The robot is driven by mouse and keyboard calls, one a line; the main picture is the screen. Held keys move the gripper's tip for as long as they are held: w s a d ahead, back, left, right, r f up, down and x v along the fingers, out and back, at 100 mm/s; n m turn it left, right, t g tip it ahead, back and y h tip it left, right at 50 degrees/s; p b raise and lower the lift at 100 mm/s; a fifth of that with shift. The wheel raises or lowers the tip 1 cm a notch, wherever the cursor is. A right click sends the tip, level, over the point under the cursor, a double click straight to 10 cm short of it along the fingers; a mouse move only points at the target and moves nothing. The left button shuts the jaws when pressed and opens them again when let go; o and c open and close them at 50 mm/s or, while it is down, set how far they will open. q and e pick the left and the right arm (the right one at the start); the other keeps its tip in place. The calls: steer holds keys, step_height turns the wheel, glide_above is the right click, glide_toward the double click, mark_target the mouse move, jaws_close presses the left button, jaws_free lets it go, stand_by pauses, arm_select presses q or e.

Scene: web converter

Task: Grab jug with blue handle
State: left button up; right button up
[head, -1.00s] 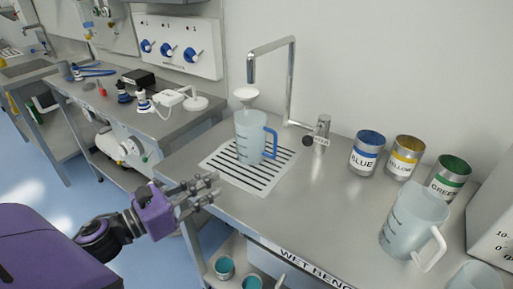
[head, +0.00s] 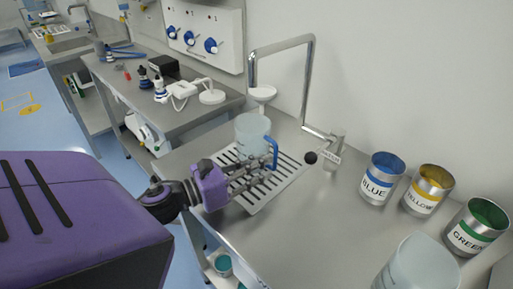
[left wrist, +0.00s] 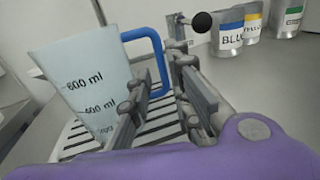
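The jug with the blue handle (head: 252,128) stands upright on the slotted drain plate under the tap. It is pale, translucent and marked in ml. Its blue handle (head: 275,153) faces right, toward the bench. My left gripper (head: 268,168) is at the handle, partly in front of the jug. In the left wrist view the jug (left wrist: 85,88) is at the left. The blue handle (left wrist: 160,62) shows between the two spread fingers of my left gripper (left wrist: 165,85). The fingers are open; I cannot tell whether either touches the handle. My right gripper is not in view.
The drain plate (head: 262,200) lies below the tap (head: 309,90). Cans marked blue (head: 377,185), yellow (head: 424,195) and green (head: 470,235) stand at the right. Another pale jug (head: 420,268) is at the lower right. The bench middle is clear.

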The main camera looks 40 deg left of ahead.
mark_target(274, 169)
arm_select(q)
steer(key=p+x, duration=0.1)
steer(key=x, duration=0.3)
steer(key=shift+w+d+r, duration=0.1)
steer(key=shift+d+r, duration=0.05)
steer(key=shift+r, duration=0.05)
steer(key=shift+w+d+f, duration=0.1)
steer(key=shift+w+f, duration=0.05)
steer(key=shift+w, duration=0.15)
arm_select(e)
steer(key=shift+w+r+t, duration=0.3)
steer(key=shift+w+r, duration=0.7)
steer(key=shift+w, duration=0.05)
arm_select(q)
jaws_close()
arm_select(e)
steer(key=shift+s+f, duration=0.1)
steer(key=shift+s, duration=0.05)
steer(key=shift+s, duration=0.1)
